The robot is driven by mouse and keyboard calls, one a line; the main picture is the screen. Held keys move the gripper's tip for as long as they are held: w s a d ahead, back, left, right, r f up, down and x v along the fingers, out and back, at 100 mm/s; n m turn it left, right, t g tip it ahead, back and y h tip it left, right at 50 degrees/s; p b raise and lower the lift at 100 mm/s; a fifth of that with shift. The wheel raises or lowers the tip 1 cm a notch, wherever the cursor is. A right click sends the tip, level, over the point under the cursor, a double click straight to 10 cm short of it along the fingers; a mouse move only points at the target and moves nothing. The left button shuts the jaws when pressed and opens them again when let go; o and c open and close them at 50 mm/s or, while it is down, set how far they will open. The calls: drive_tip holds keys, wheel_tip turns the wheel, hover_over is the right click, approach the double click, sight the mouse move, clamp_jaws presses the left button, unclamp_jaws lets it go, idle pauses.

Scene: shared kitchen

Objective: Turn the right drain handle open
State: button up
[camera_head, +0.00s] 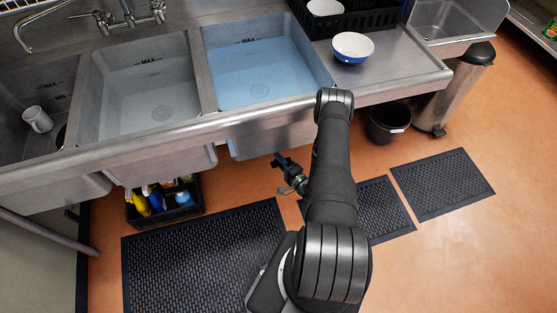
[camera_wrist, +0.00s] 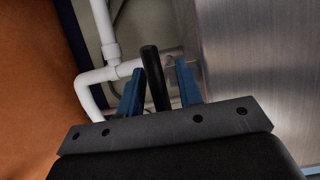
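In the wrist view, a black rod-like drain handle (camera_wrist: 155,78) stands between the two blue fingers of my gripper (camera_wrist: 158,90). The fingers are apart, with a gap showing on each side of the handle; it looks nearer the left finger. I cannot tell whether either touches it. In the head view, my gripper (camera_head: 286,174) is low in front of the sink, below the front rim of the right basin (camera_head: 262,75), which holds bluish water. The handle cannot be made out there. My wrist body hides the handle's lower end in the wrist view.
White drain pipes (camera_wrist: 88,88) run left of the handle, and a metal wall (camera_wrist: 255,60) is close on the right. A crate of bottles (camera_head: 165,203) stands under the sink. A black bin (camera_head: 388,124) is to the right. Mats (camera_head: 205,255) lie on the open floor.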

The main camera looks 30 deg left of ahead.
drive_tip(key=shift+w+a, duration=0.1)
drive_tip(key=shift+a, duration=0.2)
clamp_jaws()
drive_tip(key=shift+n, duration=0.3)
drive_tip(key=n+h, duration=0.1)
drive_tip(key=n, duration=0.1)
drive_tip(key=n+h, duration=0.2)
drive_tip(key=n, duration=0.1)
drive_tip(key=n+h, duration=0.1)
drive_tip(key=n, duration=0.2)
drive_tip(key=shift+w+d+f+t+h, duration=0.1)
drive_tip(key=shift+d+f+t+h, duration=0.05)
drive_tip(key=shift+f+t+h, duration=0.2)
drive_tip(key=shift+n+t+h, duration=0.35)
drive_tip(key=shift+n+h, duration=0.1)
drive_tip(key=shift+n, duration=0.45)
drive_tip(key=shift+d, duration=0.1)
